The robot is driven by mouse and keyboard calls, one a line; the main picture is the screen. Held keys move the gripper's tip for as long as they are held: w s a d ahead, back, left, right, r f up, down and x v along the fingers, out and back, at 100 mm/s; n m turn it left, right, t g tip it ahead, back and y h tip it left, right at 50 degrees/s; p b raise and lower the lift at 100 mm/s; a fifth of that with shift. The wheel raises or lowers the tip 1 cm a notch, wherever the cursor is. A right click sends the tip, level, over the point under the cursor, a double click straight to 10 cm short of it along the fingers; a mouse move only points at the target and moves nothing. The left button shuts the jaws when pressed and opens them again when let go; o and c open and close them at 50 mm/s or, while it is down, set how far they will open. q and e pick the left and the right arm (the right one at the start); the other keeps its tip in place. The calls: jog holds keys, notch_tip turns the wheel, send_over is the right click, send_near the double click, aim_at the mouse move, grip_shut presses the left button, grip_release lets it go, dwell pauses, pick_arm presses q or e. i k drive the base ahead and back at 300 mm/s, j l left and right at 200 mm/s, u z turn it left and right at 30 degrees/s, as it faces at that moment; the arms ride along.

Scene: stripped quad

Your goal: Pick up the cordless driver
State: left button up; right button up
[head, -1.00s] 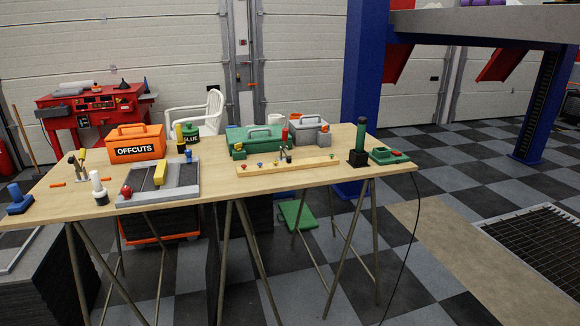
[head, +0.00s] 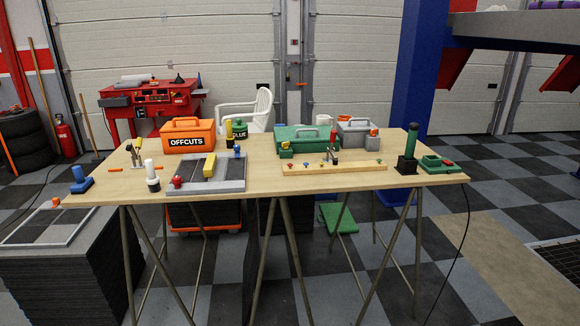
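A green upright tool with a black block-like foot (head: 408,150) stands near the right end of the wooden table (head: 262,182) in the head view. It looks like the cordless driver, but it is too small to be sure. Just right of it lies a low green unit with a red part (head: 437,165), and a black cable hangs from the table edge near it. Neither of my grippers is in view.
An orange OFFCUTS box (head: 188,135), a grey frame tray (head: 232,184), a green toolbox (head: 300,140), a grey case (head: 356,132) and a wooden strip with small knobs (head: 335,167) share the table. Trestle legs stand below. Checkered floor is open at front right.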

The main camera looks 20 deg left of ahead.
aim_at(410, 150)
jog(key=i+l+z, duration=0.1)
jog(key=i+z, duration=0.2)
jog(key=i, duration=0.8)
